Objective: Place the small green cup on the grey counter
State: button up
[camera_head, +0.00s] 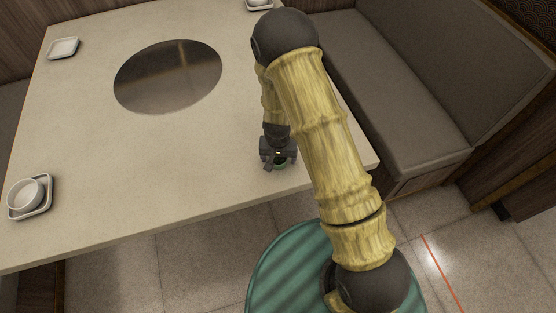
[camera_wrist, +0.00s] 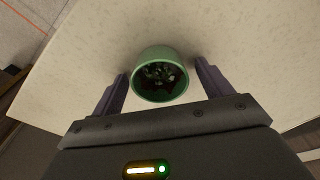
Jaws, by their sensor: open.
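The small green cup (camera_wrist: 157,56) stands between the two open fingers of my gripper (camera_wrist: 160,88) in the wrist view. It holds something dark with green bits. A gap shows between the cup and each finger. I see no other grey counter for certain.
A round dark metal plate (camera_head: 168,76) is set in the table. A white bowl on a square dish (camera_head: 30,196) is at the left, and another dish (camera_head: 64,48) is at the far left. A grey bench (camera_head: 385,110) stands to the right.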

aim_at(278, 162)
dwell(0.3)
jog(key=c, duration=1.1)
jog(key=shift+r, duration=0.15)
notch_tip(278, 162, up, 10)
dwell(0.4)
